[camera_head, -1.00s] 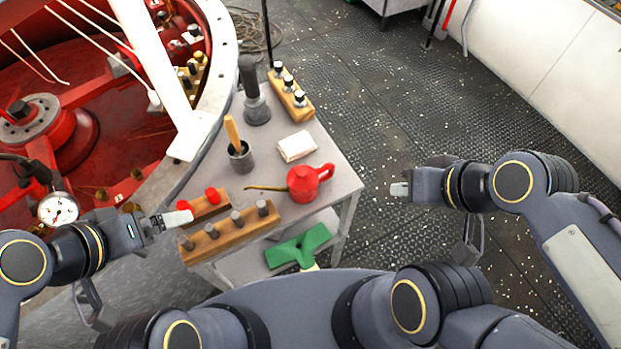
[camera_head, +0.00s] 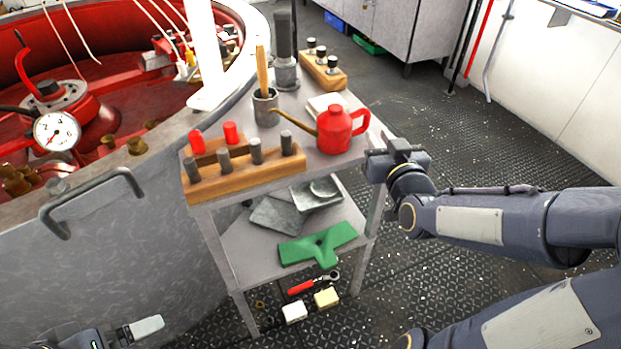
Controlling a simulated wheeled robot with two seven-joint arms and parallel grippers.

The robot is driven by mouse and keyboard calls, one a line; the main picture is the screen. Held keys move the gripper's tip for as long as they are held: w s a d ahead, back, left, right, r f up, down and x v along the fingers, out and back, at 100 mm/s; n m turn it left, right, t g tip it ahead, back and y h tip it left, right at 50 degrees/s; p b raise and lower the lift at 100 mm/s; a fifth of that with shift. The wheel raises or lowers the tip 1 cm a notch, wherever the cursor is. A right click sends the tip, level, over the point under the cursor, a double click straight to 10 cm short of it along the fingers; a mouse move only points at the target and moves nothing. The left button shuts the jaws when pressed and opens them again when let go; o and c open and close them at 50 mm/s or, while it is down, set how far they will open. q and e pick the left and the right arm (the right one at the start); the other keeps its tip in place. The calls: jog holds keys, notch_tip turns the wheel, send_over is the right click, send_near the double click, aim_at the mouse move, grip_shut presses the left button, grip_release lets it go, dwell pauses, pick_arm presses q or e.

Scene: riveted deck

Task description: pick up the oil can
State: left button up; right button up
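The red oil can (camera_head: 335,130) stands upright on the top of the metal cart (camera_head: 235,187), near its right corner. Its thin brass spout points left and its handle faces right. My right gripper (camera_head: 378,160) is just right of the can, beside the cart's right edge, apart from the handle. Its fingers are foreshortened and I cannot tell how far apart they are. My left gripper (camera_head: 147,327) is low at the left, away from the cart. Only one pale finger shape shows, so its opening is unclear.
A wooden block with grey pegs (camera_head: 245,175) stands left of the can, with two red pegs behind it. A white block (camera_head: 327,104), a cup with a wooden handle (camera_head: 266,107) and a dark cylinder tool (camera_head: 285,70) stand behind. A green part (camera_head: 318,245) lies on the lower shelf.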

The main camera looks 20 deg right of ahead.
aim_at(367, 122)
jog(key=shift+t+h, duration=0.3)
jog(key=shift+t, duration=0.2)
jog(key=w, duration=0.5)
jog(key=w+b, duration=0.1)
jog(key=w, duration=0.1)
jog(key=shift+w+d+f, duration=0.3)
jog(key=shift+w+d, duration=0.05)
jog(key=shift+w, duration=0.05)
grip_shut()
